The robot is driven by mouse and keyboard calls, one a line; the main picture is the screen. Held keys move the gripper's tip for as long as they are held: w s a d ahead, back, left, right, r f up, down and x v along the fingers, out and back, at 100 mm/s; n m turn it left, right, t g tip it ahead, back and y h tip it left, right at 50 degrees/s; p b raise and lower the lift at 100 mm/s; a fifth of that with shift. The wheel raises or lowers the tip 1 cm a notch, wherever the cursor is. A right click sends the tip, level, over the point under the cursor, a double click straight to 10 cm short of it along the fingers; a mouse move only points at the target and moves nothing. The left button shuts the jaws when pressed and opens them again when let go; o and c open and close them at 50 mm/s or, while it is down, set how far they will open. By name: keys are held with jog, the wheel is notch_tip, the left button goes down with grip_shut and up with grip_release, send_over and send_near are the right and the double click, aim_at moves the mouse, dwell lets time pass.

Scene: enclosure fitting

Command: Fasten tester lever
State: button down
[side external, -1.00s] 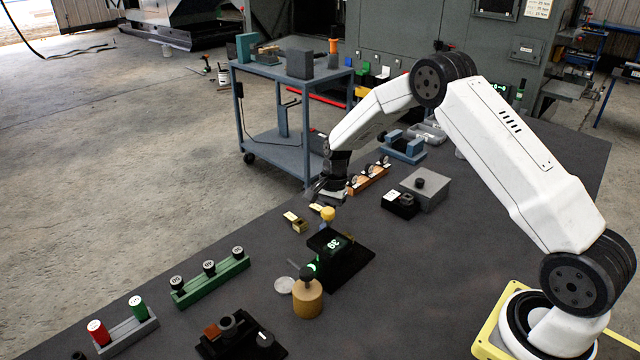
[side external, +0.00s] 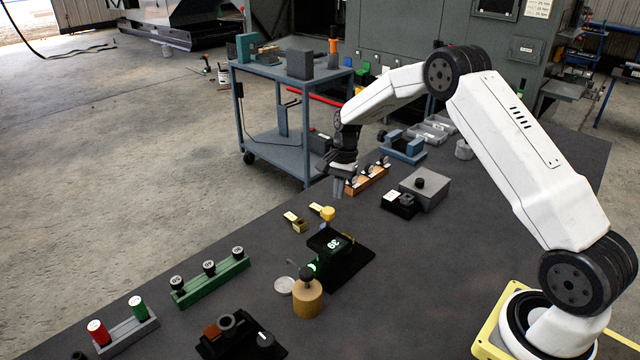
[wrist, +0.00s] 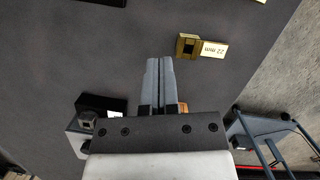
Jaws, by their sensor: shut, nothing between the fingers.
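The tester (side external: 330,243) is a black unit on a black base plate in the middle of the bench, with a lit number on top and a green light at its front. A thin, dark lever-like part (side external: 293,263) shows at its left; how it is fastened is too small to tell. My gripper (side external: 338,193) points down above the bench, behind the tester and apart from it, near the orange rack. In the wrist view my gripper's fingers (wrist: 158,62) are together with nothing between them.
Brass gauge blocks (side external: 298,224) lie left of the tester; one reads 22 mm in the wrist view (wrist: 188,46). A wooden knobbed cylinder (side external: 307,298) stands in front. The orange rack (side external: 368,180), grey box (side external: 427,188) and green rack (side external: 213,280) stand around.

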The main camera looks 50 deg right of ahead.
jog(key=shift+v, duration=2.55)
jog(key=s+a+n+t+h, duration=0.1)
jog(key=s+a+n, duration=0.6)
jog(key=s, duration=0.5)
jog(key=s+a+r+n+t+h, duration=0.1)
jog(key=s+a+n+t, duration=0.1)
jog(key=s+a+n, duration=0.5)
jog(key=shift+s+r+h, duration=0.3)
jog(key=shift+s, duration=2.15)
